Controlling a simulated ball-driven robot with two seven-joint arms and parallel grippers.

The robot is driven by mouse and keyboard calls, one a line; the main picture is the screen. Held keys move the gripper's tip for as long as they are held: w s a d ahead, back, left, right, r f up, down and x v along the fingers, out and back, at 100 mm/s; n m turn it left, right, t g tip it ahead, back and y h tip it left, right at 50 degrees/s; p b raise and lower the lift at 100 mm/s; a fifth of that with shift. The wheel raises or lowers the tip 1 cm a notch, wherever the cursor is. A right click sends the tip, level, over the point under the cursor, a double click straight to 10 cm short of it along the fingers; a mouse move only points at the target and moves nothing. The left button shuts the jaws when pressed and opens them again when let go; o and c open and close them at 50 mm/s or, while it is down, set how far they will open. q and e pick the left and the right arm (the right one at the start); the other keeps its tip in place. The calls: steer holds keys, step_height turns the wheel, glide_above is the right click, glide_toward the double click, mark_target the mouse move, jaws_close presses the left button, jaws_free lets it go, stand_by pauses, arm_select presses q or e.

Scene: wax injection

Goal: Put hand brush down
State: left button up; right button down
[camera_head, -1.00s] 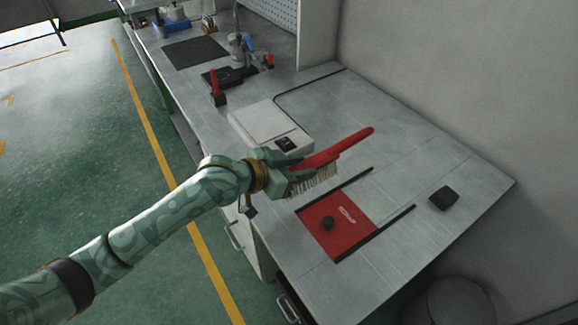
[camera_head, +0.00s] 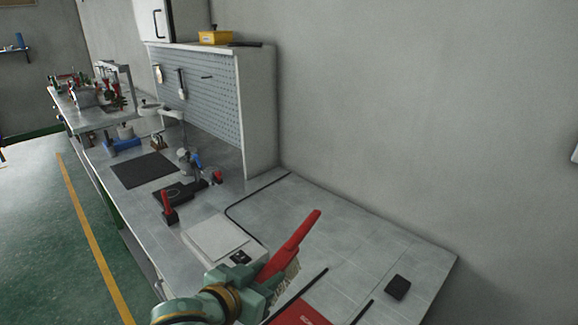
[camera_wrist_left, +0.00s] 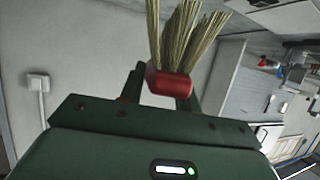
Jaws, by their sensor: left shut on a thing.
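The hand brush (camera_head: 292,245) has a red handle and pale bristles. My left gripper (camera_head: 262,284) is shut on it, at the lower middle of the head view. The handle points up and to the right, and the bristles hang below it. In the left wrist view the brush (camera_wrist_left: 172,80) shows its red end between the fingers, with bristles fanning toward the top. The brush appears held above the grey worktop (camera_head: 350,245); the exact height cannot be told. My right gripper is out of view.
A white scale (camera_head: 217,238) stands just behind the gripper. A red mat (camera_head: 300,315) between dark rails is partly cut off at the bottom. A small black block (camera_head: 397,287) lies at the right. The worktop between the scale and the wall is clear.

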arm_select(q)
steer(key=s+a+r+n+t+y, duration=0.1)
steer(key=s+a+n+y, duration=0.1)
steer(key=a, duration=0.6)
steer(key=s+a+r+n+t+y, duration=0.1)
steer(key=s+a+r+n+y, duration=0.1)
steer(key=a+n+y, duration=0.2)
steer(key=a+y, duration=0.1)
steer(key=a, duration=0.2)
steer(key=shift+s+a+r, duration=0.3)
steer(key=shift+s+a, duration=0.05)
steer(key=shift+d+r, duration=0.1)
